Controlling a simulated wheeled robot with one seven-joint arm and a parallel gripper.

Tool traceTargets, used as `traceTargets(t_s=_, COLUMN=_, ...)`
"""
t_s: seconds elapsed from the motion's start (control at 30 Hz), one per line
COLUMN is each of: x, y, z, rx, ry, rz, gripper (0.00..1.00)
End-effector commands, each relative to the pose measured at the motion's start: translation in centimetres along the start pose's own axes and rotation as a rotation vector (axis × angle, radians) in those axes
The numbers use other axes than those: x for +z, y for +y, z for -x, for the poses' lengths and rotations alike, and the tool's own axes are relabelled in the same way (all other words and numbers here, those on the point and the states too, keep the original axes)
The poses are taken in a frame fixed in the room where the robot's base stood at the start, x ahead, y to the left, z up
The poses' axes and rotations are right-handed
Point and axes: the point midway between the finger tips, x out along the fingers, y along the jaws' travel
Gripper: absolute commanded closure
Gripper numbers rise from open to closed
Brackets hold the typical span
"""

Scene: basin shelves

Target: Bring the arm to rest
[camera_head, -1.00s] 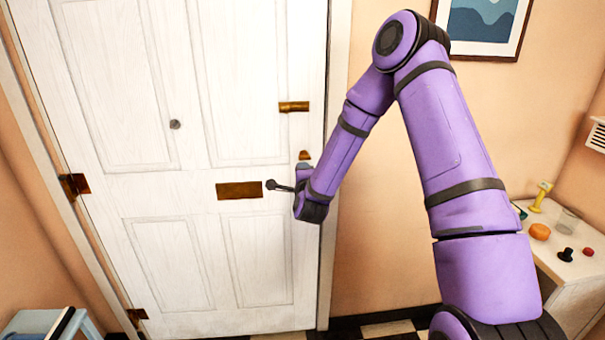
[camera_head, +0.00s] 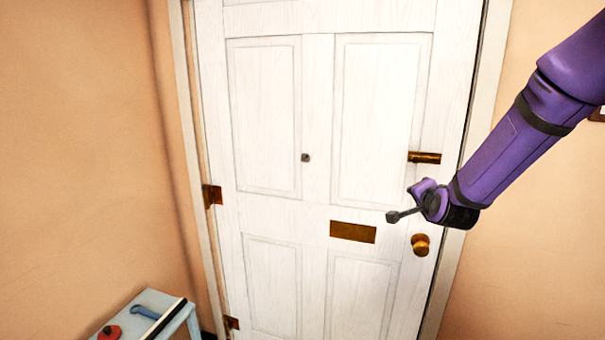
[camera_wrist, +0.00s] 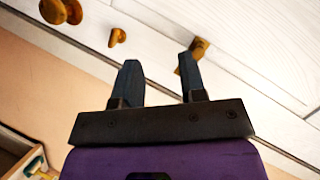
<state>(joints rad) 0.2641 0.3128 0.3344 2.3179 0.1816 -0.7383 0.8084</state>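My arm (camera_head: 520,135) is purple with black bands and reaches in from the right edge of the head view, with its upper part out of frame.
The door carries a brass knob (camera_head: 420,245), a brass letter plate (camera_head: 352,232) and a brass fitting (camera_head: 425,157). A pale blue table (camera_head: 150,300) with a red thing and a blue-handled thing stands lower left. Bare wall lies at left.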

Motion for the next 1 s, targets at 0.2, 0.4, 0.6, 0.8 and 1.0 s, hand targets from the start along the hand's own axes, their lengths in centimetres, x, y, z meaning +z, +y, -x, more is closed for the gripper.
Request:
traceTargets(t_s=0.2, x=-0.7, y=-2.8, z=5.7, rx=0.077, ry=-0.107, rz=0.216, gripper=0.62)
traceTargets(t_s=0.4, x=-1.2, y=-3.9, z=11.5, rx=0.153, ry=-0.209, rz=0.398, gripper=0.62)
traceTargets(t_s=0.6, x=-1.6, y=-4.1, z=18.0, rx=0.224, ry=-0.314, rz=0.564, gripper=0.62)
traceTargets(t_s=0.8, x=-1.9, y=-3.4, z=25.0, rx=0.284, ry=-0.427, rz=0.711, gripper=0.62)
traceTargets(t_s=1.0, x=-1.9, y=-1.8, z=32.1, rx=0.331, ry=-0.553, rz=0.841, gripper=0.62)
